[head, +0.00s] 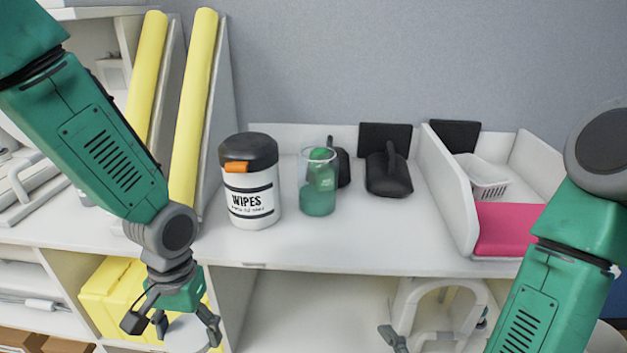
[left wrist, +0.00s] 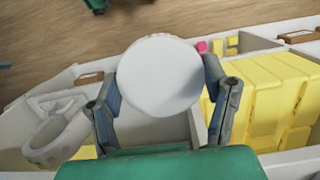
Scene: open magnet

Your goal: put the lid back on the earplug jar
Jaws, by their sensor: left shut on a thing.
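The earplug jar (head: 318,193) is a clear, open-topped container with green contents. It stands upright on the white shelf, right of the wipes tub. My left gripper (head: 183,331) is shut on a white round lid (left wrist: 159,75), low in front of the shelf edge and below left of the jar. The lid's flat face fills the middle of the left wrist view, with a finger on each side; in the head view it is partly cut off. My right gripper (head: 436,331) shows only its spread fingertips at the bottom edge.
A wipes tub (head: 249,188) with a black lid stands close left of the jar. A black scoop-like item (head: 388,174) is behind right. A white divider (head: 450,190) and pink bin (head: 505,228) stand farther right. Yellow rolls (head: 192,110) lean at left. The shelf before the jar is clear.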

